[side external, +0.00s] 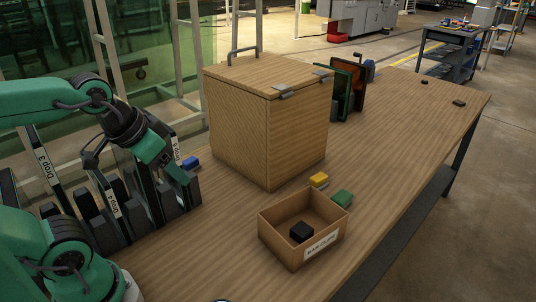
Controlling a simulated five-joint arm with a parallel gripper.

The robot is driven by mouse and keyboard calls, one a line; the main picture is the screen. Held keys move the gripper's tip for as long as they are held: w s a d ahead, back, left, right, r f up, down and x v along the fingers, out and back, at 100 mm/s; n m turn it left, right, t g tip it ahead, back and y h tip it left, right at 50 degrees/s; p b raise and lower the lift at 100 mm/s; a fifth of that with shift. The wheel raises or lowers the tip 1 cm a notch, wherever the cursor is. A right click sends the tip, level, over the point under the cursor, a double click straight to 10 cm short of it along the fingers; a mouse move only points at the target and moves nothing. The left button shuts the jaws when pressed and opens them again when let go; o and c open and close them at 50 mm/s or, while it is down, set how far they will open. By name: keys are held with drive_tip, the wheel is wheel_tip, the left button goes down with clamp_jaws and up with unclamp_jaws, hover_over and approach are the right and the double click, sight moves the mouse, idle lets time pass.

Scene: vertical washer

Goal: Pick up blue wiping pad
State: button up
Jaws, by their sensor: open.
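The blue wiping pad (190,162) appears as a small blue block on the wooden table, just right of the dark slotted rack and left of the big wooden box. My gripper (168,164) is at the end of my green arm, over the rack and close to the left of the blue pad. It is open and I see nothing held in it. Its fingertips blend with the dark rack, so the exact gap to the pad is unclear.
The rack (118,212) has labelled drop slots. A lidded wooden box (268,130) stands mid-table. An open tray (280,249) holds a black block (301,231). A yellow block (318,179) and a green block (342,197) lie behind it. The table's right side is mostly clear.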

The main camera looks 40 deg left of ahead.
drive_tip(key=shift+o, duration=0.5)
drive_tip(key=n+g, duration=0.1)
drive_tip(key=g, duration=0.5)
hover_over(191, 159)
drive_tip(key=f, duration=1.6)
drive_tip(key=shift+d, duration=0.25)
drive_tip(key=shift+a+f, duration=0.25)
drive_tip(key=shift+f, duration=0.05)
